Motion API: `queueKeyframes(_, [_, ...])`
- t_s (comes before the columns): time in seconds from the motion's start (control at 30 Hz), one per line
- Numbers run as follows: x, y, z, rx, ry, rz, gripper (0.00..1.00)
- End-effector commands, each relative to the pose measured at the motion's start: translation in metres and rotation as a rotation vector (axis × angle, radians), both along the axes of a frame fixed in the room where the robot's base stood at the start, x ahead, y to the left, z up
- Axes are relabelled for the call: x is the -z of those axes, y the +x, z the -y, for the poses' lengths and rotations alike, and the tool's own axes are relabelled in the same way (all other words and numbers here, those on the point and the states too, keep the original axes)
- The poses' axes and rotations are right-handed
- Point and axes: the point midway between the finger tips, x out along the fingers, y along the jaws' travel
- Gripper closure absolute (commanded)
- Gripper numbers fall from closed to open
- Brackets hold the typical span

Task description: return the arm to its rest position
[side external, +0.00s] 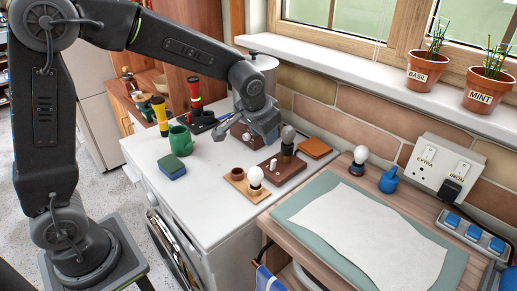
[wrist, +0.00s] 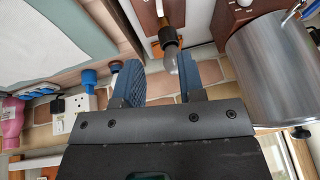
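My gripper (side external: 270,136) hangs over the back of the white worktop. In the wrist view my gripper (wrist: 169,68) has its two blue-grey fingers spread apart with nothing held between them. A grey bulb (side external: 288,134) stands upright in a dark holder on a brown wooden base (side external: 275,178), just right of the gripper in the side view. The grey bulb also shows in the wrist view (wrist: 170,60), in line with the gap between the fingers. Whether it lies between them or beyond them is hard to tell. My arm reaches in from the left.
A white bulb (side external: 255,177) stands on a tan board (side external: 240,189). Another bulb (side external: 359,156) and a blue bottle (side external: 389,180) stand on the desk. A green mug (side external: 181,140), a sponge (side external: 171,167) and pepper mills (side external: 194,92) stand left. A metal canister (wrist: 262,65) is close by.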

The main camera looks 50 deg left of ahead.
Motion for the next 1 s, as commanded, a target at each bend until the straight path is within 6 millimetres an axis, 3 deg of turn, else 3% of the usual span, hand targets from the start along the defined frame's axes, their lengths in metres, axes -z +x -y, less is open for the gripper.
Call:
queueKeyframes(0.17, [-0.042, -0.049, -0.003, -0.01, -0.023, 0.027, 0.64])
queueKeyframes(0.3, [-0.068, -0.103, -0.005, -0.014, -0.049, 0.045, 0.64])
queueKeyframes(0.43, [-0.081, -0.153, -0.004, -0.014, -0.075, 0.061, 0.64])
queueKeyframes(0.6, [-0.083, -0.209, -0.002, -0.005, -0.107, 0.082, 0.64])
queueKeyframes(0.8, [-0.077, -0.242, 0.001, 0.004, -0.129, 0.094, 0.64])
queueKeyframes(1.0, [-0.075, -0.248, 0.001, 0.007, -0.134, 0.095, 0.64])
